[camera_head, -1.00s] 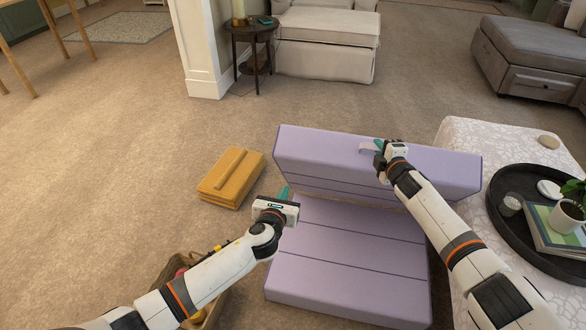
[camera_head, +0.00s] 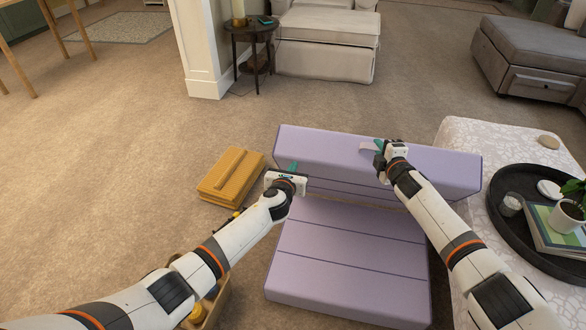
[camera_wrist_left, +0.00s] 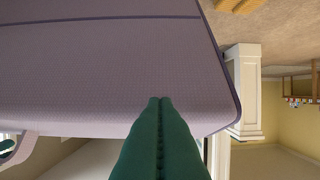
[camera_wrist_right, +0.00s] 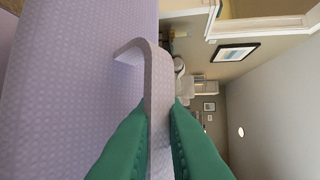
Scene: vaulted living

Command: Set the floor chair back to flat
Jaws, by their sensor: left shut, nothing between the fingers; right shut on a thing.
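The lilac floor chair (camera_head: 345,260) has its seat flat on the carpet and its back (camera_head: 325,150) raised at the far side. A strap handle (camera_head: 367,147) sits on the back's top edge. My right gripper (camera_head: 379,146) is shut on this strap (camera_wrist_right: 158,110), with a green finger on each side of it. My left gripper (camera_head: 292,168) is shut and empty at the left part of the back. In the left wrist view its green fingertips (camera_wrist_left: 160,102) are close in front of the back's lilac face (camera_wrist_left: 110,75); I cannot tell whether they touch.
A folded yellow mat (camera_head: 230,177) lies on the carpet to the left. A basket (camera_head: 213,305) is partly hidden under my left arm. A patterned ottoman (camera_head: 468,135) with a black tray (camera_head: 497,222) stands close at right. Carpet behind the chair is clear.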

